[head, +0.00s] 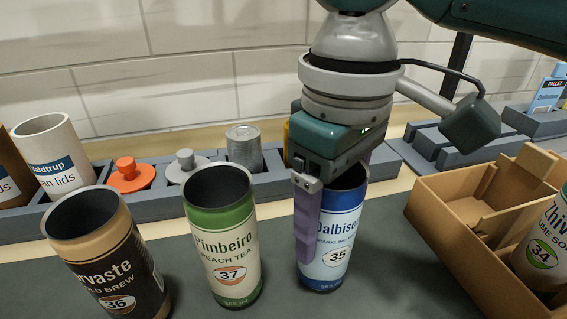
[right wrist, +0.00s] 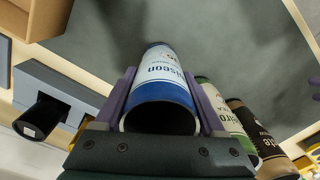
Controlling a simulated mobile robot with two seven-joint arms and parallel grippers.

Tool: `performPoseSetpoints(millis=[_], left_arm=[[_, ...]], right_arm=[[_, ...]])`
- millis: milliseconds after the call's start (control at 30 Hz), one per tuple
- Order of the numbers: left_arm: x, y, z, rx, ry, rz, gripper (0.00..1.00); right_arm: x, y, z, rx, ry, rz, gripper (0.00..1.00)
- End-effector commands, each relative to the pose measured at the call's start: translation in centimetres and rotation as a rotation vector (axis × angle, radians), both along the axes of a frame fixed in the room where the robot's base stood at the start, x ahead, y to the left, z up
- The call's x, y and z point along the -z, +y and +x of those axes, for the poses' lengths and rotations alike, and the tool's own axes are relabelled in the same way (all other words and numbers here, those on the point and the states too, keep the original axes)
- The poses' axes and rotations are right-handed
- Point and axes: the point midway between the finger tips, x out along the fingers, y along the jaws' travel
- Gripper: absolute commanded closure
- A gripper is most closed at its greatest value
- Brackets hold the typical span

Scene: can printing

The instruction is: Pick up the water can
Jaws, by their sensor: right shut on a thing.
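The water can (head: 342,240) is white and blue, with "Dalbiseo…" lettering, the word "sparkling" and the number 35. It is upright and open at the top, over the dark mat; I cannot tell whether its base touches the mat. My right gripper (head: 316,235) points down and is shut on the can, one purple finger showing across its left side in the head view. In the right wrist view the can (right wrist: 163,77) lies between both purple fingers of the gripper (right wrist: 166,85).
A green peach tea can (head: 225,250) and a dark cold brew can (head: 115,265) stand left of the water can. A cardboard box (head: 470,255) holding a can (head: 545,250) is at right. A grey holder (head: 100,215) runs behind, before a tiled wall.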

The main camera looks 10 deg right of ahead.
Motion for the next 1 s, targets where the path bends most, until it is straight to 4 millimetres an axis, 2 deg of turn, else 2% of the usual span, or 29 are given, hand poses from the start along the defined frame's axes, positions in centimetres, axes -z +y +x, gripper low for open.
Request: performPoseSetpoints(millis=[33,367,633,767,867,1000], left_arm=[[0.0,0.0,0.0,-0.001,0.000,-0.001,0.50],[0.0,-0.2,0.0,-0.006,-0.001,-0.010,0.50],[-0.1,-0.2,0.0,-0.006,-0.001,-0.010,0.50],[-0.2,-0.2,0.0,-0.006,0.000,-0.009,0.50],[-0.5,-0.2,0.0,-0.005,0.000,-0.008,0.50],[-1.0,-0.1,0.0,-0.003,0.000,-0.004,0.50]], right_arm=[[0.0,0.0,0.0,0.000,0.000,0.000,0.43],[0.0,0.0,0.0,0.000,0.000,0.000,0.80],[-0.2,0.0,0.0,0.000,-0.001,0.001,0.81],[-1.0,0.0,0.0,0.000,-0.001,0.001,0.81],[-2.3,0.0,0.1,-0.001,-0.002,0.001,0.81],[-5.5,0.1,0.1,0.000,-0.005,0.002,0.81]])
